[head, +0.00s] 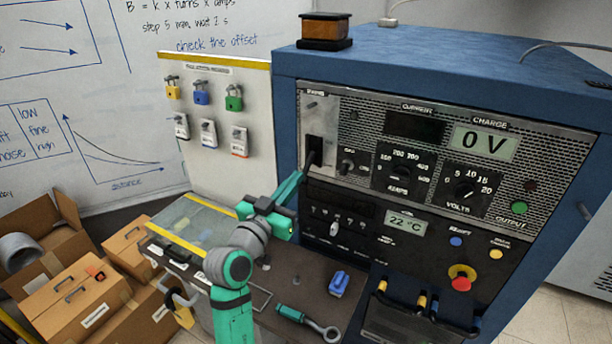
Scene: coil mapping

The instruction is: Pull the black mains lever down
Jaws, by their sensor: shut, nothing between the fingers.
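The black mains lever (314,150) is on the left of the blue cabinet's front panel, below a small label that reads like "MAINS". Its handle appears to point down toward the panel's lower edge, but its exact position is hard to tell. My gripper (302,173) is shut and empty. Its narrow teal fingers reach up and right to just below the lever, close to its lower end. I cannot tell whether they touch it.
A padlock board (215,90) stands to the left. A blue object (339,284) and a wrench-like tool (308,320) lie on the dark shelf below.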

